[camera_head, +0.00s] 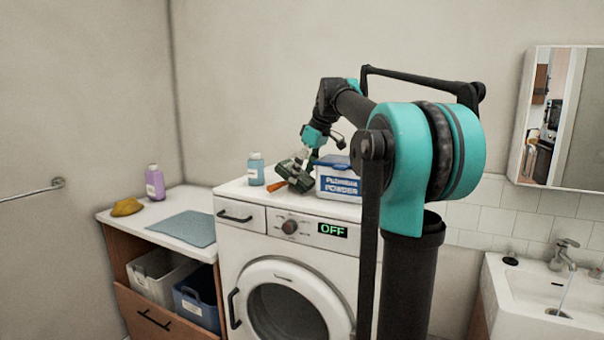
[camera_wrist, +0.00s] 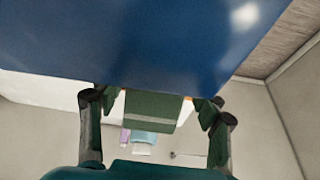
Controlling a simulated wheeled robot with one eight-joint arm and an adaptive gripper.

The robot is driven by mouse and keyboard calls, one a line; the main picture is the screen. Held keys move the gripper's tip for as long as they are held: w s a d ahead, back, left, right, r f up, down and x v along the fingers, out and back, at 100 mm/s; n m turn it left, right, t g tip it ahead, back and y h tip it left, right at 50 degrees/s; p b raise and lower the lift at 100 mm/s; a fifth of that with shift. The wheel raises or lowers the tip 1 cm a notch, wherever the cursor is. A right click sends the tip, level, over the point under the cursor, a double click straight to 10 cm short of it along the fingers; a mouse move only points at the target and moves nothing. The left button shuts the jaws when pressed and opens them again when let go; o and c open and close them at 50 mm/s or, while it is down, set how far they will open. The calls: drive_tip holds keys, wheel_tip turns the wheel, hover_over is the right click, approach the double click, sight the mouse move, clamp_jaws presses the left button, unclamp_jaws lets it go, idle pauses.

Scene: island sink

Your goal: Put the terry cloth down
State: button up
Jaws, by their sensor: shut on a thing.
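My gripper (camera_head: 300,163) is over the washing machine's top, between a blue bottle and the powder box. It is shut on a dark green piece (camera_head: 295,178), seemingly the terry cloth. In the wrist view the green piece (camera_wrist: 152,109) spans the space between the two fingers (camera_wrist: 155,122). Its lower side is partly hidden in the head view, and I cannot tell whether it touches the machine top. A flat blue-grey cloth (camera_head: 186,228) lies on the counter to the left.
The white washing machine (camera_head: 228,190) carries the blue bottle (camera_head: 256,170), an orange item (camera_head: 283,184) and the powder box (camera_head: 338,184); a large blue surface (camera_wrist: 150,45) fills the upper wrist view. A purple bottle (camera_head: 154,184) and yellow lump (camera_head: 127,206) stand on the counter. Bins are below.

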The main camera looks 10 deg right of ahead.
drive_tip(key=shift+f, duration=0.1)
drive_tip(key=o, duration=1.8)
drive_tip(key=shift+o, duration=0.5)
drive_tip(key=v, duration=1.1)
drive_tip(key=shift+r, duration=0.45)
wheel_tip(320, 180, up, 4)
drive_tip(key=s+a+t+h, duration=0.1)
drive_tip(key=s+a, duration=0.1)
drive_tip(key=a, duration=0.1)
drive_tip(key=x, duration=1.1)
drive_tip(key=shift+w+d+f, duration=0.25)
drive_tip(key=shift+f, duration=0.1)
drive_tip(key=shift+d+x, duration=0.1)
drive_tip(key=shift+x, duration=1.25)
drive_tip(key=shift+d+x, duration=0.15)
drive_tip(key=shift+x, duration=1.2)
